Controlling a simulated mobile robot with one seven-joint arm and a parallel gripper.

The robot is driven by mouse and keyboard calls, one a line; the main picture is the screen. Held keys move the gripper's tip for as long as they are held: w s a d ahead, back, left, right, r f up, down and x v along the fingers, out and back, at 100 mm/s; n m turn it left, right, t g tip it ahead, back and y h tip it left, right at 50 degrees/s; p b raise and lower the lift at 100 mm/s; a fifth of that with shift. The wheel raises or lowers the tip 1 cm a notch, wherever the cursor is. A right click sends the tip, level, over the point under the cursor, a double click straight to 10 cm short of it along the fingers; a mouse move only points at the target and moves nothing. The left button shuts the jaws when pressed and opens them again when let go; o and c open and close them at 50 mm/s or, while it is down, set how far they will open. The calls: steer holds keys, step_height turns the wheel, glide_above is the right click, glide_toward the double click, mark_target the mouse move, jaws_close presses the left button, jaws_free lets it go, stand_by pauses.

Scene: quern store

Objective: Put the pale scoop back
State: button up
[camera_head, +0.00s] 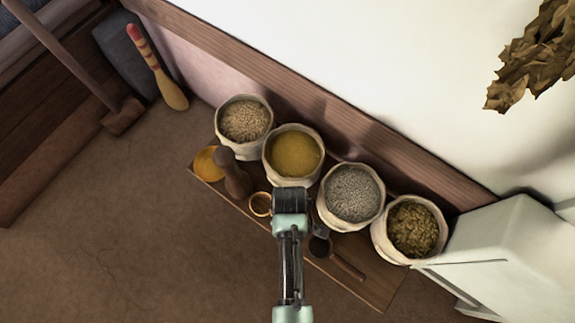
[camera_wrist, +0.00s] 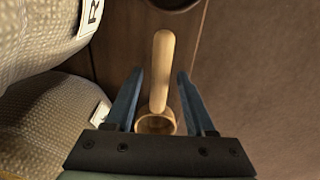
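The pale scoop lies on the wooden board (camera_head: 378,292). In the wrist view its round bowl (camera_wrist: 170,126) is near my gripper's palm, and its light wooden handle (camera_wrist: 162,75) points away between the fingers. In the head view only its ring-like bowl (camera_head: 261,211) shows, just left of my gripper (camera_head: 290,200), which hides the handle. In the wrist view my gripper (camera_wrist: 160,76) is open, one blue finger on each side of the scoop. I see no finger clearly touching it, and I cannot tell the height gap.
Cloth sacks stand along the wall: pale grain (camera_head: 244,121), yellow meal (camera_head: 294,155), grey grain (camera_head: 352,194), greenish-brown flakes (camera_head: 411,230). On the board are a dark scoop (camera_head: 347,264), a brown turned piece (camera_head: 233,177) and a yellow disc (camera_head: 207,164). A white cabinet (camera_head: 510,262) stands right.

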step_height(320, 180, up, 12)
steer(key=p, duration=0.6)
steer(key=w+a+r+m+t, duration=0.1)
steer(key=w+r+m+t, duration=0.4)
steer(key=w+r, duration=1.2)
steer(key=w+r+m+t, duration=0.1)
steer(key=w+r+t, duration=0.35)
steer(key=r, duration=0.75)
steer(key=w+r+t, duration=0.3)
steer(key=r+t, duration=0.3)
steer(key=r, duration=0.6)
step_height(320, 180, up, 17)
steer(key=s+m+t, duration=0.2)
steer(key=s+t, duration=0.1)
steer(key=t, duration=0.2)
steer(key=s+r+m+t, duration=0.1)
steer(key=s+r+t, duration=0.2)
steer(key=s+r, duration=0.3)
steer(key=s+d+r+m+t, duration=0.1)
steer(key=s+r+t, duration=0.2)
steer(key=r, duration=0.9)
steer(key=s, duration=0.3)
steer(key=shift+m+t, duration=0.35)
steer(key=shift+m, duration=0.05)
steer(key=shift+r, duration=0.15)
